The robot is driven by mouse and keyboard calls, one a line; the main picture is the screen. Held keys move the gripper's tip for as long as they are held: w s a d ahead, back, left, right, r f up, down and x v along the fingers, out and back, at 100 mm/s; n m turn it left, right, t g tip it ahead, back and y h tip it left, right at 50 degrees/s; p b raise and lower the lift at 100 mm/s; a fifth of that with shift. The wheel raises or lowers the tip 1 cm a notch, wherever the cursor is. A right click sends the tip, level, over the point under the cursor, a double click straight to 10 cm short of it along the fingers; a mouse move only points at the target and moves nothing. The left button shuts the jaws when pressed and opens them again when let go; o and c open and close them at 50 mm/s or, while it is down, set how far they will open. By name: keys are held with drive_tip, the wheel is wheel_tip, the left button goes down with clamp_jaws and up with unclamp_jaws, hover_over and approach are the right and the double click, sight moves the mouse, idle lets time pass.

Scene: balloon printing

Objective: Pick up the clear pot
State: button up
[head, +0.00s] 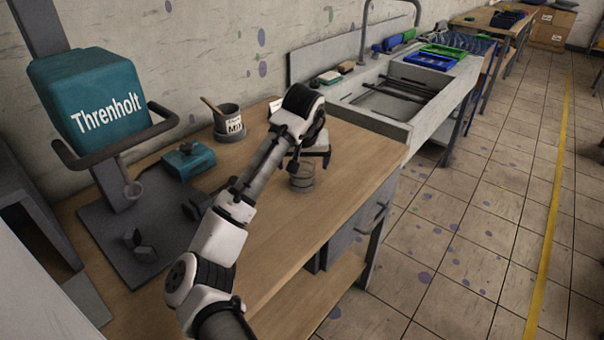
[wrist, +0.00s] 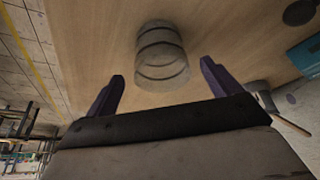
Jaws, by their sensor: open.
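The clear pot (head: 302,177) is a see-through round vessel with dark rings, standing on the wooden workbench below my gripper in the head view. In the wrist view the clear pot (wrist: 162,55) shows ahead of my gripper, roughly centred between the two fingers. My gripper (wrist: 162,82) is open and empty, with its dark purple fingers spread wider than the pot. I cannot tell how far the fingers are from the pot.
The wooden bench (head: 300,240) is clear in front of and right of the pot. A dark cup (head: 229,122) holding a stick stands behind left. A teal box (head: 188,160) and the Threnholt machine (head: 95,100) are farther left. A sink (head: 385,95) adjoins the bench's far end.

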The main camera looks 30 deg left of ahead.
drive_tip(key=p+x, duration=0.2)
drive_tip(key=x, duration=0.3)
drive_tip(key=shift+w+a+f, duration=0.1)
drive_tip(key=shift+a+f, duration=0.1)
drive_tip(key=shift+f, duration=0.1)
drive_tip(key=c, duration=1)
drive_tip(key=shift+r, duration=0.15)
drive_tip(key=shift+c, duration=0.2)
